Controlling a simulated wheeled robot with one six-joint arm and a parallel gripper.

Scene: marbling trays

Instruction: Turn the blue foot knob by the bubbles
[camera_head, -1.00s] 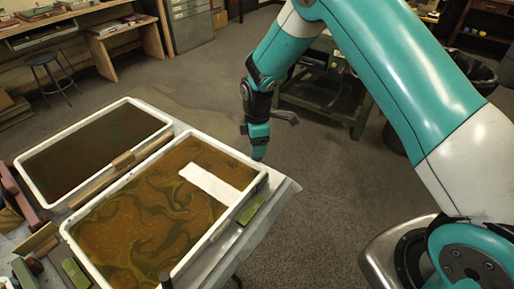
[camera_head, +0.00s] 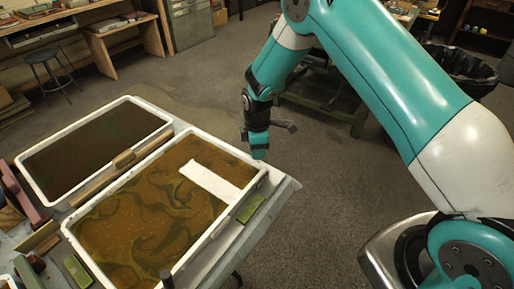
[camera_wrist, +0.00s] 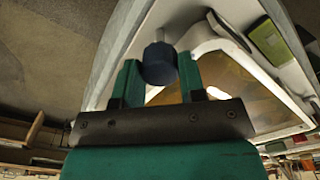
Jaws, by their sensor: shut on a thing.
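The blue foot knob (camera_wrist: 160,63) is a dark blue, faceted cylinder at a corner of the amber marbling tray. The tray's white rim shows in the head view (camera_head: 232,212) and behind the knob in the wrist view (camera_wrist: 222,46). My gripper (camera_wrist: 160,78) has its two green fingers on either side of the knob, shut on it. In the head view my gripper (camera_head: 259,154) points down at the tray's far right corner and the knob is hidden there. Pale specks show in the amber liquid; I cannot tell if they are the bubbles.
A green block (camera_head: 250,208) lies beside the tray's right rim, another (camera_head: 77,270) near its left front. A dark post (camera_head: 166,278) stands at the near corner. A second tray with dark liquid (camera_head: 25,168) lies to the left. Open floor (camera_head: 320,200) is at right.

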